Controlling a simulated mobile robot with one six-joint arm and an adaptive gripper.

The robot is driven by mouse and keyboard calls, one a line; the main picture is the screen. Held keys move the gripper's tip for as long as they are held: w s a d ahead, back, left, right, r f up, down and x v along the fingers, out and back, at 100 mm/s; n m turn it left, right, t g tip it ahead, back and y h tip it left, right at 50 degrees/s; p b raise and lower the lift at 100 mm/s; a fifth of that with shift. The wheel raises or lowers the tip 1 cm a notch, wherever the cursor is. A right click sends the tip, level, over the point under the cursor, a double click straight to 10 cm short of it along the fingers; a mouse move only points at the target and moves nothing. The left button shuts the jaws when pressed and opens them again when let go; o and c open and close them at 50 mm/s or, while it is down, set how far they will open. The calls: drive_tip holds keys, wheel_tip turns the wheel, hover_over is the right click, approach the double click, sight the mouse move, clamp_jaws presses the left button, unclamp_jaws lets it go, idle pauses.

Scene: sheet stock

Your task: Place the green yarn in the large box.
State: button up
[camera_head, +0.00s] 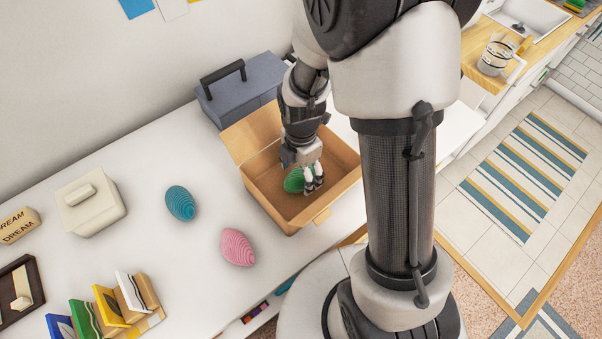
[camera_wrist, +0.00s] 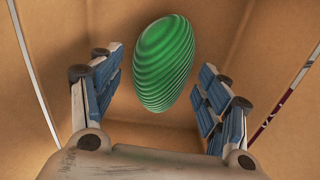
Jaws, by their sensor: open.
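The green yarn (camera_head: 294,181) is an egg-shaped ridged ball inside the large box (camera_head: 262,198), an open brown cardboard box on the white table. My gripper (camera_head: 312,181) reaches down into the box beside the yarn and partly hides it. In the wrist view the green yarn (camera_wrist: 165,64) shows whole, beyond and between the spread fingers of my gripper (camera_wrist: 160,90). The fingers are open, with a gap visible on each side of the yarn. I cannot tell whether the yarn rests on the box floor.
A blue yarn (camera_head: 181,203) and a pink yarn (camera_head: 238,247) lie on the table left of the box. A grey toolbox (camera_head: 240,92) stands behind the box. A white container (camera_head: 91,205) and several upright books (camera_head: 105,304) are farther left.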

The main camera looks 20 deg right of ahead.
wheel_tip(320, 180, up, 9)
drive_tip(key=shift+f+p, duration=0.2)
drive_tip(key=shift+p, duration=1)
drive_tip(key=s+r+m+t, duration=0.4)
drive_tip(key=s+r+m, duration=1.1)
drive_tip(key=r+m, duration=0.4)
drive_tip(key=m, duration=0.2)
drive_tip(key=shift+m+t, duration=0.3)
